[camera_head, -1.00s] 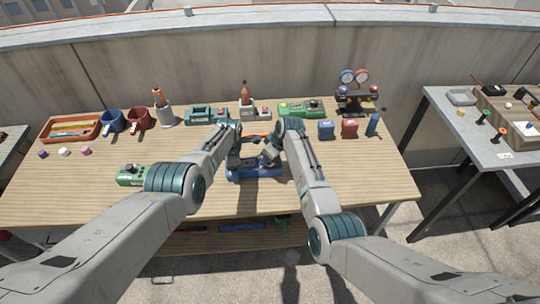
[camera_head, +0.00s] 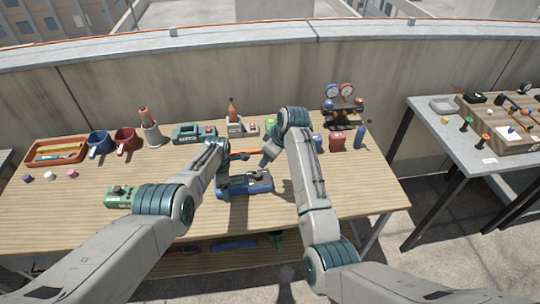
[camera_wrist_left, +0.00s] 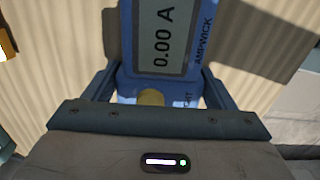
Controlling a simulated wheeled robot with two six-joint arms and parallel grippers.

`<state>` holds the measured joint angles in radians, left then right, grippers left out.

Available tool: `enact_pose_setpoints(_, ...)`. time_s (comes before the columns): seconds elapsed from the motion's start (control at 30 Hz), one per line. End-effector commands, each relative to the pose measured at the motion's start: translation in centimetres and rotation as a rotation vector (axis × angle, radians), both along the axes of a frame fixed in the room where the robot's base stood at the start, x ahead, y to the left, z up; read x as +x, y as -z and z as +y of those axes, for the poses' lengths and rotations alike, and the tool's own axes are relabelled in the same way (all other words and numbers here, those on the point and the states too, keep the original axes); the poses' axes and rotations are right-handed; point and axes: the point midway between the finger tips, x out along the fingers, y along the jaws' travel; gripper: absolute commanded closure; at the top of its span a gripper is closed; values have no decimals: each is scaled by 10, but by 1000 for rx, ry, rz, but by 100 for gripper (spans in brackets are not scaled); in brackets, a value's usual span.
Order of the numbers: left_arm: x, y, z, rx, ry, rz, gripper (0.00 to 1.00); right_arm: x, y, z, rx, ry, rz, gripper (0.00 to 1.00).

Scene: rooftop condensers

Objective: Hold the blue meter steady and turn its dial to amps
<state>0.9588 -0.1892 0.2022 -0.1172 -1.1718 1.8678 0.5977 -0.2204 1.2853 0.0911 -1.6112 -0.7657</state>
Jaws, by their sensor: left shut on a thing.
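The blue meter (camera_head: 247,187) lies on the wooden bench in the middle, in front of my arms. In the left wrist view the meter (camera_wrist_left: 190,12) fills the top middle, and its display (camera_wrist_left: 163,35) reads 0.00 A. My left gripper (camera_head: 226,184) is shut on the meter's left end; its fingers (camera_wrist_left: 160,88) show on both sides of the body in the wrist view. The dark dial (camera_head: 259,173) shows small on the meter's top. My right gripper (camera_head: 267,161) is just above and behind the dial, apparently clear of it; its jaws are too small to read.
A green device (camera_head: 120,197) lies at front left, another (camera_head: 193,133) at the back. An orange tool (camera_head: 245,154) lies behind the meter. Mugs (camera_head: 126,139), a red tray (camera_head: 57,151) and a gauge set (camera_head: 343,105) line the back.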

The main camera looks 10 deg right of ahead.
Motion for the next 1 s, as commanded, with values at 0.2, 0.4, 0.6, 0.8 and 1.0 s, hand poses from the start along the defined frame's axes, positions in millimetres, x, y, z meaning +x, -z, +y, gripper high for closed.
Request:
enact_pose_setpoints(0.2, 0, 0, 0, 1, 0, 1, 59, 0, -1, 0, 0, 0, 0, 48)
enact_pose_setpoints(0.4, 0, 0, 0, 1, 0, 1, 12, 0, -1, 0, 0, 0, 0, 48)
enact_pose_setpoints(0.6, 0, 0, 0, 1, 0, 0, 0, 0, -1, 0, 0, 0, 0, 48)
enact_pose_setpoints(0.8, 0, 0, 0, 0, 0, 0, 0, 0, -1, 0, 0, 0, 0, 48)
enact_pose_setpoints(1.0, 0, -15, 0, 0, 0, -1, 0, 0, -15, 0, 1, 0, -1, 48)
